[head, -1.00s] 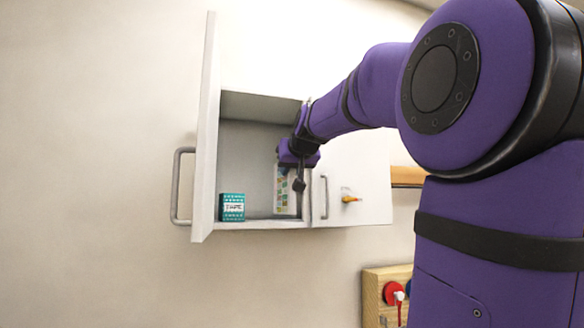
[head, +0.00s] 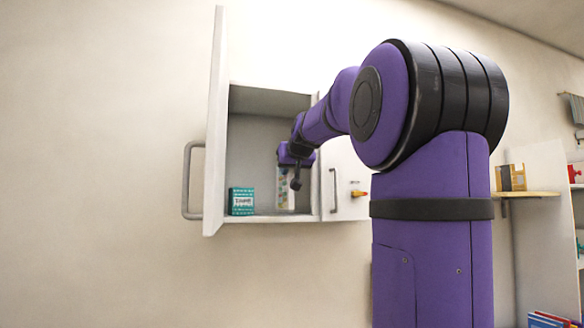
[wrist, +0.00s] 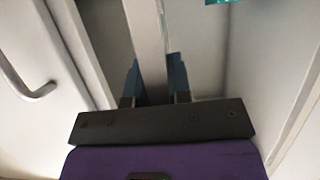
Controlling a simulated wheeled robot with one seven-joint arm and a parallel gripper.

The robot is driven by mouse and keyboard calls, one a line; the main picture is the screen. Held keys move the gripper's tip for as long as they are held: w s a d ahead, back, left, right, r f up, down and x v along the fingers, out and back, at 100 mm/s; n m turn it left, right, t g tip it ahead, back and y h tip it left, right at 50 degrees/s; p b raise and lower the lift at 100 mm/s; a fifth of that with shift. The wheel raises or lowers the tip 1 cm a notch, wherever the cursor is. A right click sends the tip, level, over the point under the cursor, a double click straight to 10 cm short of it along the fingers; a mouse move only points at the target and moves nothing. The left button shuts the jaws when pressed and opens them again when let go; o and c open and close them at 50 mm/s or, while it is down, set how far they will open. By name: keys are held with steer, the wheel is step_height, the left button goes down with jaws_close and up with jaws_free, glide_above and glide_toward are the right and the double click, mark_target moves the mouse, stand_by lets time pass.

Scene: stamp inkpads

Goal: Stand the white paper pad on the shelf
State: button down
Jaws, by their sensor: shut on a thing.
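A slim upright pad (head: 283,190), white with coloured marks on its face, is inside the open wall cabinet, at the right side of its compartment. My gripper (head: 294,165) reaches into the cabinet and is shut on the pad's upper part. The pad's lower end is at or just above the cabinet floor; I cannot tell which. A wooden wall shelf (head: 538,194) is at the right.
A teal tape box (head: 242,201) stands at the compartment's left; its edge shows in the wrist view (wrist: 218,2). The cabinet's left door (head: 214,130) is swung open; the right door (head: 345,170) is closed. A yellowish box (head: 510,178) stands on the wooden shelf, beside a white bookcase (head: 551,225).

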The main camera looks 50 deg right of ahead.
mark_target(280, 178)
steer(key=shift+w+d+r+x, duration=0.1)
steer(key=shift+r+x, duration=0.3)
steer(key=shift+x, duration=1.4)
steer(key=shift+w+d+r+x, duration=0.15)
steer(key=shift+r+x, duration=0.2)
steer(key=shift+x, duration=1.4)
steer(key=shift+w+d+r+x, duration=0.1)
steer(key=shift+r+x, duration=0.3)
steer(key=shift+x, duration=1.4)
steer(key=c, duration=1)
jaws_free()
steer(key=shift+o, duration=0.2)
steer(key=shift+f, duration=0.1)
steer(key=v, duration=1)
steer(key=shift+s+a, duration=0.25)
